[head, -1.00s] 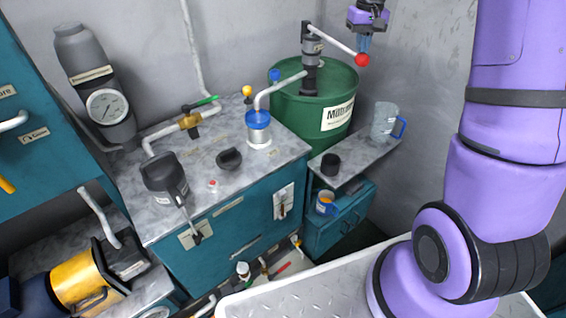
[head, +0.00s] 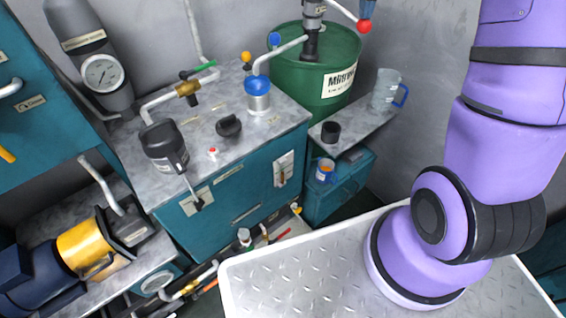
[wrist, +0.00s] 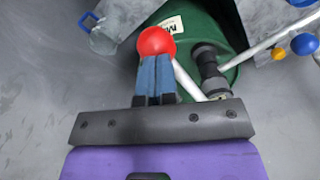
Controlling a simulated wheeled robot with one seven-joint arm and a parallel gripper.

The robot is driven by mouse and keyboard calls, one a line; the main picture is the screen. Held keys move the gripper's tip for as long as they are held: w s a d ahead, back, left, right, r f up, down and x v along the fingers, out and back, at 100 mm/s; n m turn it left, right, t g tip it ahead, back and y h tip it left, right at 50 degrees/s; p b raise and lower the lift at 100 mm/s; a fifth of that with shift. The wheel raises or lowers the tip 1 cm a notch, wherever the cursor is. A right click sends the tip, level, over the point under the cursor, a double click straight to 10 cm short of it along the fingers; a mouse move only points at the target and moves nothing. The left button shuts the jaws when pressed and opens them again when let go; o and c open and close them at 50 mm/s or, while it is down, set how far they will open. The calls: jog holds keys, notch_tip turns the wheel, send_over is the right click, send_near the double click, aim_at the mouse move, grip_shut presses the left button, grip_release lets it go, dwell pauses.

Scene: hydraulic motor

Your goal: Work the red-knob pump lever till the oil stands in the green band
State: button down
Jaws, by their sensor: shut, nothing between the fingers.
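The pump lever's red knob (head: 364,26) shows at the top of the head view, on a white bar sloping down from the dark pump on the green drum (head: 285,77). It is also in the wrist view (wrist: 157,42). My gripper (head: 367,10) is shut and empty, its blue fingers right above the knob; the wrist view shows the fingertips (wrist: 155,62) at the knob's edge. I cannot tell whether they touch. A pale cylinder with a blue top (head: 258,97) stands on the cabinet under the pump's spout. Its oil level and any green band are too small to read.
A clear jug with a blue handle (head: 385,90) and a black cup (head: 330,132) stand on the shelf right of the cabinet. The cabinet top (head: 215,115) carries a green-handled valve (head: 188,86) and a dark filler (head: 164,145). Grey wall lies behind the drum.

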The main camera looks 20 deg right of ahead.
notch_tip(320, 180, up, 14)
dwell(0.7)
jog(key=shift+f, duration=0.2)
dwell(0.7)
jog(key=shift+f, duration=7.45)
notch_tip(320, 180, up, 15)
